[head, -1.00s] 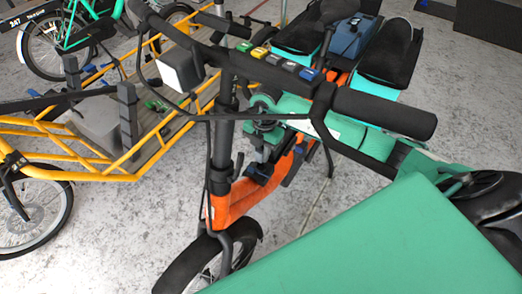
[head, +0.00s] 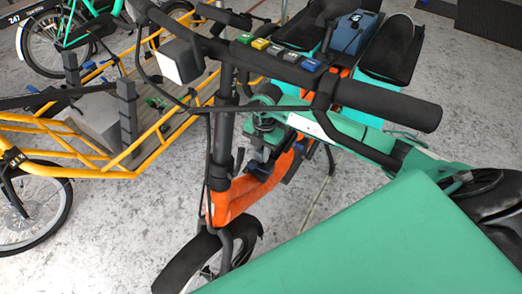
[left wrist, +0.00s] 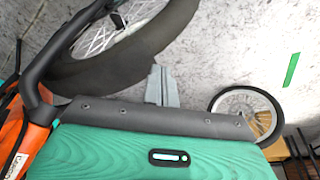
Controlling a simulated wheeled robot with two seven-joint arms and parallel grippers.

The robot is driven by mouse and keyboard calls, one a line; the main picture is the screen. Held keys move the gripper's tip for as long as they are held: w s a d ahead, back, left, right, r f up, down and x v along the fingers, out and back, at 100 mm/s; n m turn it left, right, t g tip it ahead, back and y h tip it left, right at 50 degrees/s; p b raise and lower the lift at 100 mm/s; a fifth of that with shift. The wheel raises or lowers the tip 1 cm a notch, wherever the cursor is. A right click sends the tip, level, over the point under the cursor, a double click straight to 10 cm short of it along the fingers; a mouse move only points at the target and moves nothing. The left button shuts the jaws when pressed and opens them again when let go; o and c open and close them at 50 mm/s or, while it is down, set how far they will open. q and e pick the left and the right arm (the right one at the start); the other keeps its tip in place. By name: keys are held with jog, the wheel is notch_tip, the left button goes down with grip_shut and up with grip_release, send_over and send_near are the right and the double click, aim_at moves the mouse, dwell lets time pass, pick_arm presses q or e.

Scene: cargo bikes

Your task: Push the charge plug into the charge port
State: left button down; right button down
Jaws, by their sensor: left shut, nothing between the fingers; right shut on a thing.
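My right gripper (head: 262,150) reaches in from the right, under the handlebar of an orange cargo bike. It is shut on a small dark piece, seemingly the charge plug (head: 258,169), close to the orange frame tube (head: 240,193). The gripper and the handlebar post partly cover this spot. I cannot make out the charge port, nor whether the plug touches it. My left gripper (left wrist: 163,88) shows in the left wrist view as grey fingers, shut and empty, in front of a tyre and the concrete floor. The left gripper is not clear in the head view.
The handlebar (head: 385,101) with its cables crosses above my right arm. A black front wheel (head: 205,255) stands below. A yellow cargo bike (head: 85,165) stands at the left. A blue box (head: 352,34) sits at the back. Open concrete floor (head: 115,225) lies at lower left.

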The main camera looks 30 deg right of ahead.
pick_arm(q)
jog(key=shift+f+b, duration=0.35)
jog(key=shift+f, duration=0.1)
pick_arm(e)
jog(key=shift+f, duration=0.8)
jog(key=c, duration=1.1)
grip_release()
pick_arm(q)
jog(key=shift+r, duration=0.1)
pick_arm(e)
jog(key=shift+w+r, duration=0.1)
jog(key=shift+r, duration=0.25)
pick_arm(q)
jog(key=shift+r+p, duration=0.65)
jog(key=shift+r, duration=0.05)
pick_arm(e)
jog(key=r, duration=0.4)
jog(key=d+r, duration=0.1)
jog(key=r, duration=0.3)
jog(key=w+d+r, duration=0.1)
jog(key=r, duration=0.4)
pick_arm(q)
jog(key=shift+s, duration=0.1)
pick_arm(e)
jog(key=shift+s+f, duration=0.1)
